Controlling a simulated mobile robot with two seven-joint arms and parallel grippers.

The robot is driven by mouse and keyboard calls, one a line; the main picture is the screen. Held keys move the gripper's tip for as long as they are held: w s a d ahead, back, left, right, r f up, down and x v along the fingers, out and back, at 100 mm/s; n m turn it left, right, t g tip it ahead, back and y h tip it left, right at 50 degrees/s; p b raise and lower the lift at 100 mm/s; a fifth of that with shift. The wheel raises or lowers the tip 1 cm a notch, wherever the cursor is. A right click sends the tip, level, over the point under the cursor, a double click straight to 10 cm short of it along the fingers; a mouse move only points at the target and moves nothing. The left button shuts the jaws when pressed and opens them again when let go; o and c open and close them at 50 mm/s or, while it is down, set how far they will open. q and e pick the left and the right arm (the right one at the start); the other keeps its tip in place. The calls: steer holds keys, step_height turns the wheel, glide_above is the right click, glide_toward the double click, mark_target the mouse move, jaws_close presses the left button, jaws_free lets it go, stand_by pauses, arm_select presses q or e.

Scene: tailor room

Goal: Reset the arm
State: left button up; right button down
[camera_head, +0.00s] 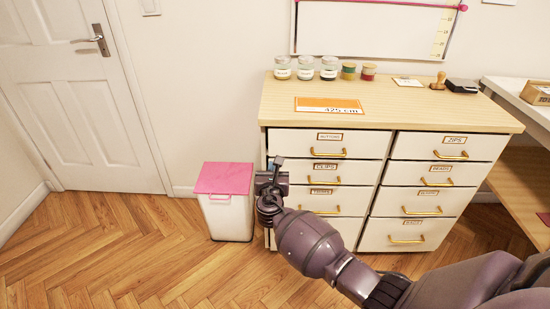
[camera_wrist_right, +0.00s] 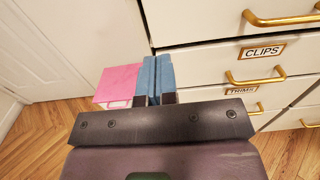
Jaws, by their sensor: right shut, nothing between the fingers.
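My right arm reaches in from the right in the head view. Its gripper (camera_head: 273,168) is in front of the left edge of the drawer cabinet (camera_head: 391,105), beside the top left drawers. In the right wrist view the two blue fingers (camera_wrist_right: 152,78) are together with nothing between them. They point past the cabinet's left side towards the bin. I cannot tell whether the gripper touches the cabinet. My left gripper is not in view.
A white bin with a pink lid (camera_head: 224,178) stands just left of the gripper. Jars (camera_head: 305,68), spools (camera_head: 368,72) and an orange-edged card (camera_head: 330,105) are on the cabinet top. A white door (camera_head: 85,110) is at the left. The floor at front left is clear.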

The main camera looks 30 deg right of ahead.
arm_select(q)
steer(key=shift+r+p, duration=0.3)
arm_select(e)
steer(key=shift+v, duration=1.9)
steer(key=shift+f, duration=0.1)
steer(key=s+a+r+m+y+p, duration=0.2)
steer(key=s+a+m+y, duration=0.6)
steer(key=m, duration=1.1)
arm_select(q)
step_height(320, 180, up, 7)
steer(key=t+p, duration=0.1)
steer(key=p, duration=0.4)
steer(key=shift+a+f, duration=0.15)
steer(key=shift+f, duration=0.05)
arm_select(e)
steer(key=s+d+f+m+g, duration=0.1)
steer(key=s+m, duration=0.2)
steer(key=s, duration=0.8)
steer(key=s+d+f+m+g+y, duration=0.1)
steer(key=s+f+m, duration=0.1)
steer(key=s, duration=0.9)
steer(key=s+d+f+m+g, duration=0.1)
steer(key=s+m, duration=0.3)
steer(key=s, duration=0.7)
steer(key=shift+s+d+f+g+y, duration=0.3)
steer(key=shift+s+d+g, duration=0.05)
steer(key=shift+d+g, duration=0.25)
